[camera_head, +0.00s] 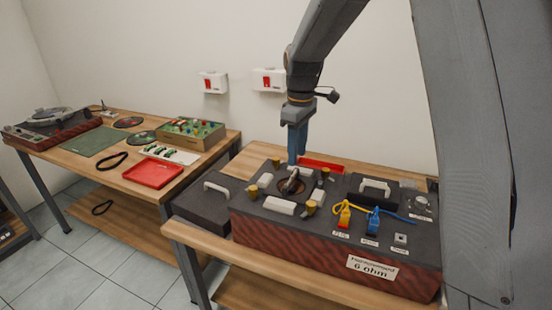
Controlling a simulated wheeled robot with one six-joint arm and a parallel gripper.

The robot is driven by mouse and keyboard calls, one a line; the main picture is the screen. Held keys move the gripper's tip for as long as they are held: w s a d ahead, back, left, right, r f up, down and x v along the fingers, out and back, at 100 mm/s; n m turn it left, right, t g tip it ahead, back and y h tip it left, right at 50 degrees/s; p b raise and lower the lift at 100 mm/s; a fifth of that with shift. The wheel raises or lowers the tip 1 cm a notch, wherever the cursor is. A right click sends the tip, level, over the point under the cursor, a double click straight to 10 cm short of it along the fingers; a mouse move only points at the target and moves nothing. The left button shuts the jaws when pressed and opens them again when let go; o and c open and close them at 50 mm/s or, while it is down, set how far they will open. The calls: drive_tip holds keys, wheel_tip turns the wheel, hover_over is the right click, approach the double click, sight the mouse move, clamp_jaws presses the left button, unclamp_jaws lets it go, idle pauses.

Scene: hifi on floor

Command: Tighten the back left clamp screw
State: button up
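A dark test box (350,240) with a wood-patterned front and a "6 ohm" label stands on the right bench. On its top, a round dark part (291,184) sits among several brass-coloured clamp screws. The back left clamp screw (275,163) appears to be the one at the back, left of my gripper. Other clamp screws are at the front left (253,192), back right (325,172) and front right (310,207). My gripper (292,161) points down above the back of the box, right of the back left screw. Its fingers look like one blue-grey shape, so opening and contact are unclear.
Yellow (344,216) and blue (373,221) plugs with cables stand on the box's right part. A dark lidded case (205,205) is at its left and a red tray (322,165) behind. The left bench (118,178) holds a turntable, red tray and parts box.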

sight(276, 159)
drive_tip(key=w+a+n, duration=0.1)
drive_tip(key=w, duration=0.2)
drive_tip(key=w+a+n, duration=0.2)
drive_tip(key=w, duration=0.1)
drive_tip(key=w+a+n, duration=0.2)
drive_tip(key=w, duration=0.1)
drive_tip(key=shift+w+a+r+b, duration=0.1)
drive_tip(key=shift+r+b, duration=0.3)
drive_tip(key=shift+n, duration=0.3)
drive_tip(key=shift+f+p, duration=1.2)
drive_tip(key=shift+f, duration=2.6)
drive_tip(key=shift+c, duration=0.5)
clamp_jaws()
